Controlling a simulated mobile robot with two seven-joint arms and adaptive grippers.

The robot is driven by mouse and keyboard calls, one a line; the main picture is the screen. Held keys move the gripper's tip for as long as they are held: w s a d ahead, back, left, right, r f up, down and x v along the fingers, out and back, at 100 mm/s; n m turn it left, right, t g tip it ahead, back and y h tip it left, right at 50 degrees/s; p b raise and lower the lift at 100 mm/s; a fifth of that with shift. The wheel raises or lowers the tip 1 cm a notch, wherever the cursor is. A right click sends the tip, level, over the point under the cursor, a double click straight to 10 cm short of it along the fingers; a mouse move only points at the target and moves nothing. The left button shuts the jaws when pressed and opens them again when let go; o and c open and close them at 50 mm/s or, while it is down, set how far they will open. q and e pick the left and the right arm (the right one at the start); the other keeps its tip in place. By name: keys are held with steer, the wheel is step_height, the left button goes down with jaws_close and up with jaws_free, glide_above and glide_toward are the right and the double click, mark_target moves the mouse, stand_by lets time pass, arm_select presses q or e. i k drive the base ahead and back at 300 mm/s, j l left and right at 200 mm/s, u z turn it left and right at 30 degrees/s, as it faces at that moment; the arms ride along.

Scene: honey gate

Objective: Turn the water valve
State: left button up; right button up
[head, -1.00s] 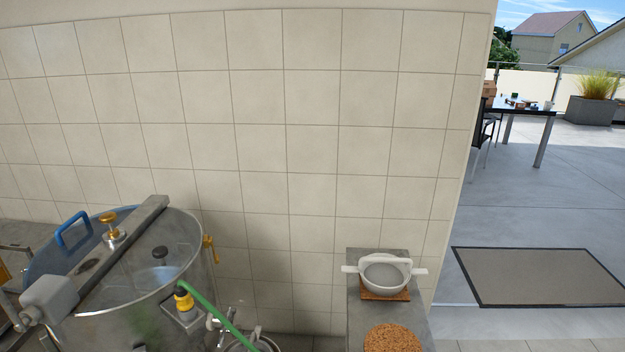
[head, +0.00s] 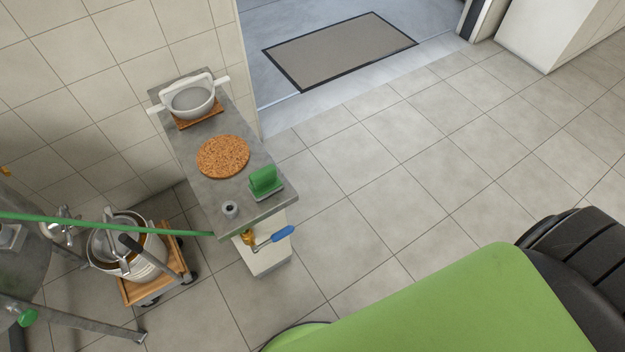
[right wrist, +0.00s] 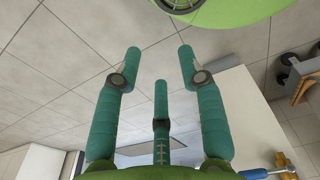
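The water valve, a brass tap with a blue lever handle (head: 282,234), sits on the near end of the narrow grey counter in the head view. The handle sticks out to the right, angled slightly up in the picture. In the right wrist view the blue handle (right wrist: 252,173) shows at the bottom right corner, beside the brass body (right wrist: 282,160). My right gripper (right wrist: 160,60) is open and empty, its teal fingers spread apart. It is to one side of the valve and not touching it. My left gripper is in neither current view.
The counter (head: 195,150) carries a white strainer (head: 192,100), a cork mat (head: 222,157) and a green-handled brush (head: 264,180). A green hose (head: 120,223) runs to the counter's near end. A bucket on a wooden dolly (head: 160,290) stands left. Tiled floor right of the counter is clear.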

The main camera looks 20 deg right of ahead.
mark_target(279, 236)
steer(key=l+z, duration=0.2)
steer(key=i+l+u, duration=0.1)
steer(key=u, duration=1.7)
steer(key=l+u, duration=0.3)
steer(key=l, duration=0.15)
steer(key=k+l+u, duration=0.1)
steer(key=l+u, duration=0.15)
steer(key=l, duration=0.15)
steer(key=k+l+u, duration=0.1)
steer(key=l+u, duration=0.2)
steer(key=k+l+u, duration=0.25)
steer(key=l, duration=0.2)
steer(key=k+l+u, duration=0.1)
steer(key=l+u, duration=0.2)
steer(key=k+l+u, duration=0.25)
steer(key=k+l, duration=0.45)
steer(key=l, duration=0.15)
steer(key=k+l, duration=0.4)
steer(key=l, duration=0.2)
steer(key=u, duration=0.05)
